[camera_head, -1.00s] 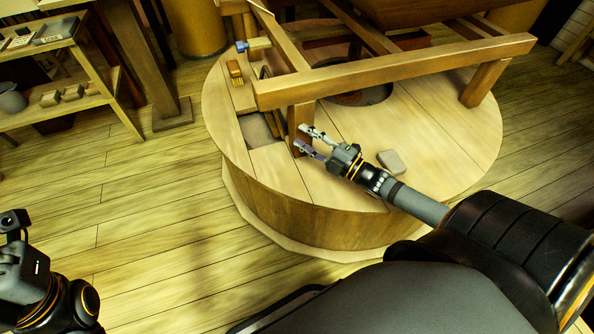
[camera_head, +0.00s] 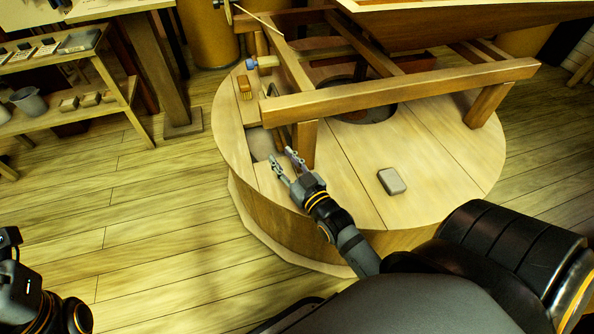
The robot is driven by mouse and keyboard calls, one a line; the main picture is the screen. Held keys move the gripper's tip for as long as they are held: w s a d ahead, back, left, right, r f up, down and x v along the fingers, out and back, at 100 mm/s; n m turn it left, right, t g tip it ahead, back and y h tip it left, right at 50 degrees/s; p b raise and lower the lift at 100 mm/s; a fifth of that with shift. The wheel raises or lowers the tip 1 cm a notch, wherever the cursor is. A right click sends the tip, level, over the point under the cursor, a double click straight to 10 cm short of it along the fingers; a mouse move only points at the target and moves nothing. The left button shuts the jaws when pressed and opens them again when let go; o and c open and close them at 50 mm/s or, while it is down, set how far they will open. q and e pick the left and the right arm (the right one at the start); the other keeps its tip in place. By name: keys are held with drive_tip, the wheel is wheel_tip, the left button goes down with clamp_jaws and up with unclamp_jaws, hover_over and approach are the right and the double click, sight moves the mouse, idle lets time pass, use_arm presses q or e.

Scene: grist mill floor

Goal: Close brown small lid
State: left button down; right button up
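A square opening (camera_head: 262,146) shows in the left part of the round wooden casing top (camera_head: 440,150). A narrow brown panel (camera_head: 283,140), which looks like the small lid raised on edge, stands at the opening's right side. It is partly hidden by the frame leg, so its full shape cannot be told. My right gripper (camera_head: 281,157) is open and empty, its two fingers apart at the opening's near right side, close to the panel and leg. I cannot tell whether it touches either. My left arm (camera_head: 40,305) enters at the lower left; its fingers are not visible.
A wooden frame with a front beam (camera_head: 400,90) and a leg (camera_head: 305,145) stands over the casing. A grey-brown block (camera_head: 391,181) lies on the casing top. A shelf (camera_head: 70,110) stands left; floor between is clear.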

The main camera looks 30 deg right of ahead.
drive_tip(key=s+f+g+p, duration=0.1)
drive_tip(key=f+p, duration=0.1)
drive_tip(key=p, duration=0.2)
drive_tip(key=s+d+f+g+p, duration=0.1)
drive_tip(key=f+g+p, duration=0.1)
drive_tip(key=p, duration=0.3)
drive_tip(key=s+d+f+g+p, duration=0.1)
drive_tip(key=f+g+p, duration=0.1)
drive_tip(key=p, duration=0.3)
drive_tip(key=shift+s+f+h, duration=0.15)
drive_tip(key=shift+f+h, duration=0.15)
drive_tip(key=shift+f, duration=0.5)
